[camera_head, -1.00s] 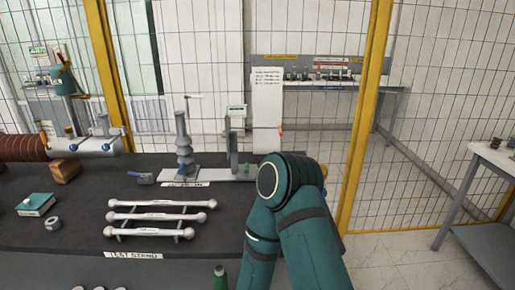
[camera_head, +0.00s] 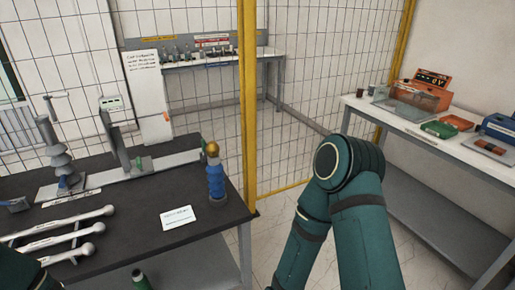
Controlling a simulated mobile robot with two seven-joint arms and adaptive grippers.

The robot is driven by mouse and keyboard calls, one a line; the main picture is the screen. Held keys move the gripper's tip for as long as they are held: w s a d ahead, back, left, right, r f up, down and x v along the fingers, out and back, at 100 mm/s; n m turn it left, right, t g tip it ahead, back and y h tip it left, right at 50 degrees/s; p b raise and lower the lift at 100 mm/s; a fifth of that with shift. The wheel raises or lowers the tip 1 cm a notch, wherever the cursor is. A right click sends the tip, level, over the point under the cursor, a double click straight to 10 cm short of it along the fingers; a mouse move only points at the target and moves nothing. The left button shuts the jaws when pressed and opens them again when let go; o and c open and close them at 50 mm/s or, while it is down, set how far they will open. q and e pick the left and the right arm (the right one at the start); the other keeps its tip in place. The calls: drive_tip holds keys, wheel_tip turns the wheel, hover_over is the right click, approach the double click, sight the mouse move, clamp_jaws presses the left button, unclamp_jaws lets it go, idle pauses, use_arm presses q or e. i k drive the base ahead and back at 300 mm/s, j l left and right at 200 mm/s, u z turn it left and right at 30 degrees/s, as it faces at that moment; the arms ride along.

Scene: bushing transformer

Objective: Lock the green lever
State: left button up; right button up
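No green lever can be made out for certain. A small green part (camera_head: 138,162) shows on the clamp stand (camera_head: 118,140) on the dark table, too small to tell what it is or how it is set. A green cylinder (camera_head: 140,280) shows at the bottom edge, partly cut off. My teal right arm fills the lower right, bent at its elbow, and its gripper is not in view. A dark teal shape at the lower left corner looks like part of my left arm. The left gripper is not in view.
The dark table (camera_head: 120,240) holds a blue insulator with a gold top (camera_head: 215,175), a white label card (camera_head: 178,217), white rods (camera_head: 65,240) and a grey ribbed insulator (camera_head: 62,160). A yellow-framed mesh fence (camera_head: 248,100) stands behind. A side bench (camera_head: 425,136) at right holds several boxes.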

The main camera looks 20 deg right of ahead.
sight(204, 156)
drive_tip(key=z, duration=0.2)
drive_tip(key=i+l, duration=0.15)
drive_tip(key=l, duration=0.2)
drive_tip(key=i+l, duration=0.1)
drive_tip(key=l, duration=0.25)
drive_tip(key=i+l+u, duration=0.1)
drive_tip(key=l, duration=0.25)
drive_tip(key=i+l, duration=0.15)
drive_tip(key=l, duration=0.15)
drive_tip(key=i+l+u, duration=0.1)
drive_tip(key=i+l, duration=0.25)
drive_tip(key=i+l+u, duration=0.1)
drive_tip(key=i+l, duration=0.25)
drive_tip(key=l, duration=0.2)
drive_tip(key=i+l, duration=0.1)
drive_tip(key=i, duration=0.35)
